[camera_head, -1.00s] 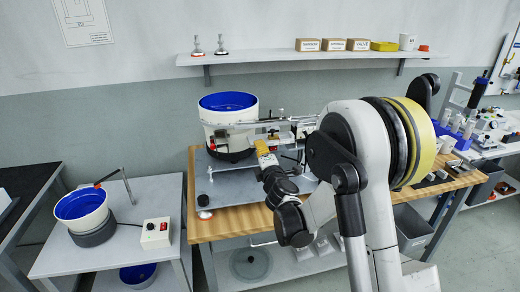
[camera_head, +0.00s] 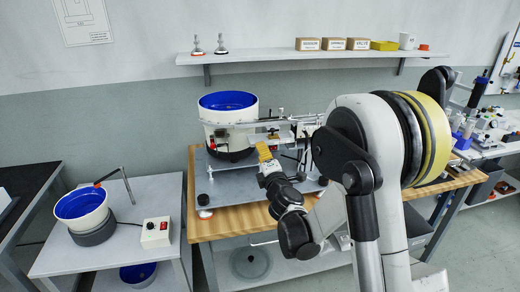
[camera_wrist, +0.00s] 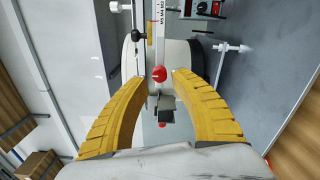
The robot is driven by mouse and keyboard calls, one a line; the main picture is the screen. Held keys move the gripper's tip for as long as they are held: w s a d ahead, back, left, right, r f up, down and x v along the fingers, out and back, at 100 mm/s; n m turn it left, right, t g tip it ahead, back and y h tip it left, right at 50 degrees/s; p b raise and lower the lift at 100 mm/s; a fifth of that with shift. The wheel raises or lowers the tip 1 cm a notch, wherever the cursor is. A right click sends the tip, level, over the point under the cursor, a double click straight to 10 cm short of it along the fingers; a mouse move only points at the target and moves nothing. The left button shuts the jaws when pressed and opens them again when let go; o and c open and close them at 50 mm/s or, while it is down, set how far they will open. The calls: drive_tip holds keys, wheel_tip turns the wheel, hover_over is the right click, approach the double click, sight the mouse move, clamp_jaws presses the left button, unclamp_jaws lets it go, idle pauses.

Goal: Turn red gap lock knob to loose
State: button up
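A red knob (camera_wrist: 160,74) sits at the end of a white scale strip (camera_wrist: 159,25) with size marks in the wrist view. I take it for the gap lock knob; no loose or tight mark can be read. My gripper (camera_wrist: 160,79) is open, its yellow fingers on either side of the knob with visible gaps between them and it. In the head view my gripper (camera_head: 262,149) is at the rail (camera_head: 245,125) in front of the blue-lined bowl feeder (camera_head: 229,105). The knob cannot be made out there.
A dark block (camera_wrist: 166,103) and a small red part (camera_wrist: 166,123) show between the fingers. A thin white rod with a fitting (camera_wrist: 228,47) stands right of the fingers. The feeder rests on a grey plate on the wooden table (camera_head: 225,223).

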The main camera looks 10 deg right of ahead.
drive_tip(key=s, duration=0.8)
drive_tip(key=shift+s, duration=0.35)
drive_tip(key=s+d+r+m+g+h, duration=0.4)
drive_tip(key=s+d+m+g, duration=0.15)
drive_tip(key=s+m, duration=0.5)
drive_tip(key=s+a+f+m+g+y, duration=0.2)
drive_tip(key=s+m, duration=0.3)
drive_tip(key=s, duration=0.4)
drive_tip(key=s+a+f+m+g+y, duration=0.2)
drive_tip(key=s+m, duration=0.3)
drive_tip(key=s, duration=0.5)
drive_tip(key=shift+a+f+g, duration=0.4)
drive_tip(key=shift+a+g, duration=0.3)
drive_tip(key=shift+g, duration=0.05)
